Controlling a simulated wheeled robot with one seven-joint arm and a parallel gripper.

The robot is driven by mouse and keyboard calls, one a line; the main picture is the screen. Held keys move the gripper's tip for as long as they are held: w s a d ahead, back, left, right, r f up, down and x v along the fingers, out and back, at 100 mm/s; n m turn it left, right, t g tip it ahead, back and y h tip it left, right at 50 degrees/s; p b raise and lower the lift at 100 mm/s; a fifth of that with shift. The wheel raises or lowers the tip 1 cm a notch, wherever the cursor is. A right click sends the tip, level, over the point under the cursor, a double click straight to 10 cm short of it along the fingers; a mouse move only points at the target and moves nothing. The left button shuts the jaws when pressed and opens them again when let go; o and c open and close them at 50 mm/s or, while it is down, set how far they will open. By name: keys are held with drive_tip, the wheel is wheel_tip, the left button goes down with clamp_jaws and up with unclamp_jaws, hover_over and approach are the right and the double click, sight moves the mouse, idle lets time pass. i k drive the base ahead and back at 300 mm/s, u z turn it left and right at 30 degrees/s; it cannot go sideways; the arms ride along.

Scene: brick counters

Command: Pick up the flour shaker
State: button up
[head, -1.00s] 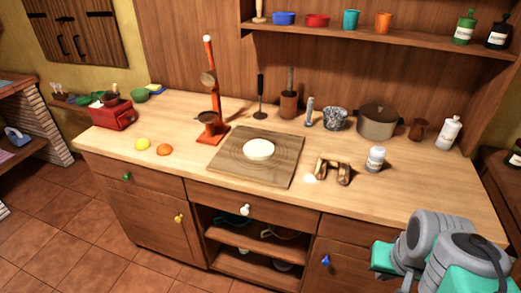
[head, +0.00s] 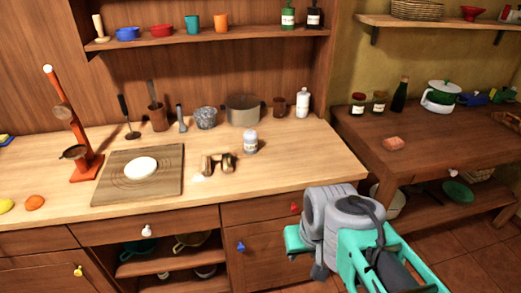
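A small shaker with a grey-white lid and a label (head: 251,142) stands upright on the wooden counter (head: 290,165), right of the middle. It looks like the flour shaker, but its label is too small to read. A taller white labelled bottle (head: 303,103) stands behind it to the right. My grey and teal arm is at the lower right, in front of the counter and apart from the shaker. My gripper's fingers cannot be made out in the head view.
Brown curved handles (head: 217,164) lie just left of the shaker. A cutting board (head: 112,177) holds a flat white dough round (head: 141,167). A pot (head: 243,109) and a grey mortar (head: 205,117) stand behind. A side table (head: 440,150) is at right. The counter's front right is clear.

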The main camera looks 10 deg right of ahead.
sight(250, 136)
drive_tip(key=z, duration=0.45)
drive_tip(key=k, duration=1.05)
drive_tip(key=u, duration=0.4)
drive_tip(key=i, duration=0.65)
drive_tip(key=u, duration=0.8)
drive_tip(key=i, duration=1.35)
drive_tip(key=z, duration=0.05)
